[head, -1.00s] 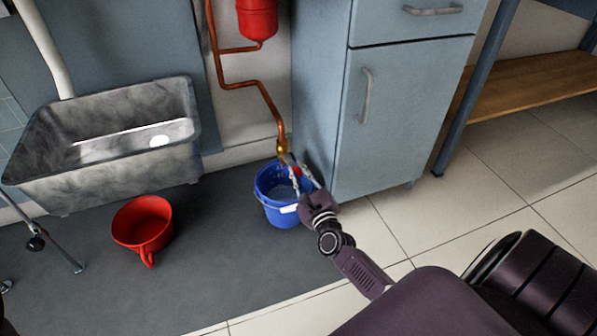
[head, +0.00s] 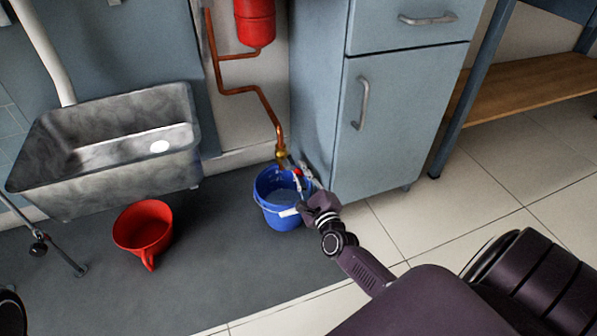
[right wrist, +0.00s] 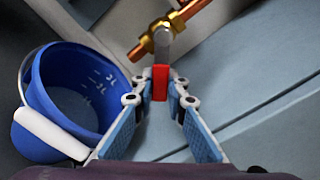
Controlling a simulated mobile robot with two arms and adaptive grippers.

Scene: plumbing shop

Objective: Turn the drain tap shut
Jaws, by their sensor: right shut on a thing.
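The drain tap is a brass fitting (head: 281,154) at the lower end of a copper pipe, and it also shows in the right wrist view (right wrist: 150,45). Its lever ends in a red grip (right wrist: 160,83). My right gripper (right wrist: 162,88) is shut on this red grip, one finger on each side. In the head view my right gripper (head: 298,170) is small beside the tap, above the rim of the blue bucket, and partly covers the lever. The lever's exact angle is hard to tell there. My left gripper is not in view.
A blue bucket (head: 268,209) stands under the tap, close to my right fingers. The blue-grey cabinet (head: 390,130) stands just right of the tap.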

